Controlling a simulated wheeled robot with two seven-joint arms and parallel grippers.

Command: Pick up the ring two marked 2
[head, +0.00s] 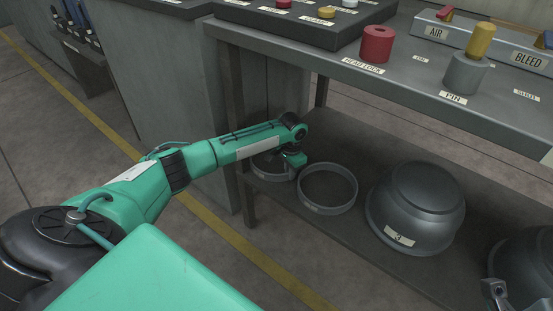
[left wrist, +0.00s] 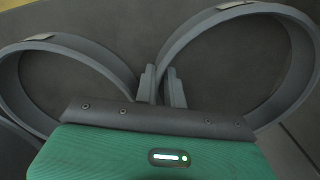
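Two shallow grey rings stand side by side on the lower shelf in the head view: a left ring (head: 268,175) and a right ring (head: 327,208). The labels on the rings are too small or too oblique to read. My left gripper (head: 297,166) points down between them; its fingers are hidden in the head view. In the left wrist view, its two fingers (left wrist: 161,88) sit close on both sides of the near wall of one ring (left wrist: 307,60), which seems to be the head view's left ring. The other ring (left wrist: 12,85) is just beside the fingers.
A dark dome (head: 420,195) with a numbered label stands right of the rings, and another dark round object (head: 530,255) is farther right. The lower shelf (head: 345,140) lies under a grey bench top (head: 400,85) with red and yellow knobs. A bench leg (head: 246,205) stands close left.

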